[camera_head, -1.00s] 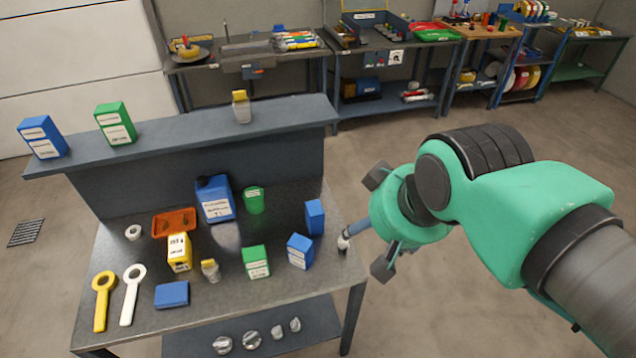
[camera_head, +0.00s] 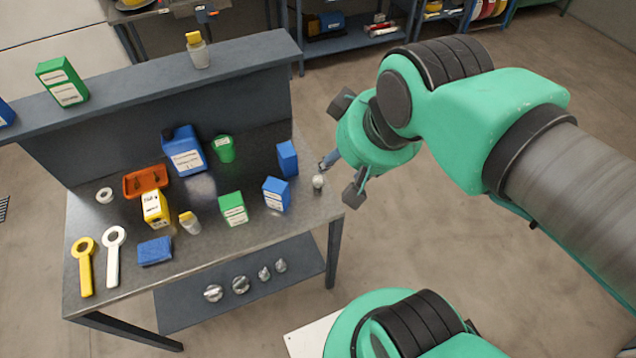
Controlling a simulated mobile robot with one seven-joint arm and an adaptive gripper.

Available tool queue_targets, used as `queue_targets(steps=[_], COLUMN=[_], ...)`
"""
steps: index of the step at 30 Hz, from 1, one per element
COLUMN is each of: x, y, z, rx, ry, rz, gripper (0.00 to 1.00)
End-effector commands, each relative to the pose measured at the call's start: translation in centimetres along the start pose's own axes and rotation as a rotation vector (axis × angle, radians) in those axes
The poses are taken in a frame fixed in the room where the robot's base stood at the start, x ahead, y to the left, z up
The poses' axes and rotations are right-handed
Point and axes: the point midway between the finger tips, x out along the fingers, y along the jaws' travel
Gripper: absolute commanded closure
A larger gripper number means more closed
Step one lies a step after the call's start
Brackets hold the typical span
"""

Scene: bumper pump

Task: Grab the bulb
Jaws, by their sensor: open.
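A small pale, rounded object that looks like the bulb (camera_head: 318,183) stands near the right edge of the metal-topped table (camera_head: 215,262). My gripper (camera_head: 340,150) is at the table's right edge, with its two dark fingers spread apart. The bulb is close to the lower finger in the picture, left of it. I see no contact, but the depth between them is hard to judge. Nothing shows between the fingers that I can make out as held.
Blue boxes (camera_head: 276,195) and a green box (camera_head: 233,209) stand left of the bulb. A raised shelf (camera_head: 245,60) runs along the table's back. Several silvery rounded items (camera_head: 240,284) lie on the lower shelf.

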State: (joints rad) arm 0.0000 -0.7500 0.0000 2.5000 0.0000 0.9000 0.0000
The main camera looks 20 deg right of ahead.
Motion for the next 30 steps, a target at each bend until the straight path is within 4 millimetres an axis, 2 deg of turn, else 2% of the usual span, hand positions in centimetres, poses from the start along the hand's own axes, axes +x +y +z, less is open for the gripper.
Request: queue_targets(steps=[10, 17, 23, 30], x=[0.2, 1.7, 4.8, 10.0], y=[0.0, 0.3, 0.8, 1.7], z=[-0.3, -2.2, -4.9, -8.0], rx=[0.004, 0.033, 0.083, 0.152], ry=[-0.006, -0.048, -0.115, -0.201], rz=[0.000, 0.005, 0.013, 0.027], gripper=[0.51, 0.51, 0.51, 0.51])
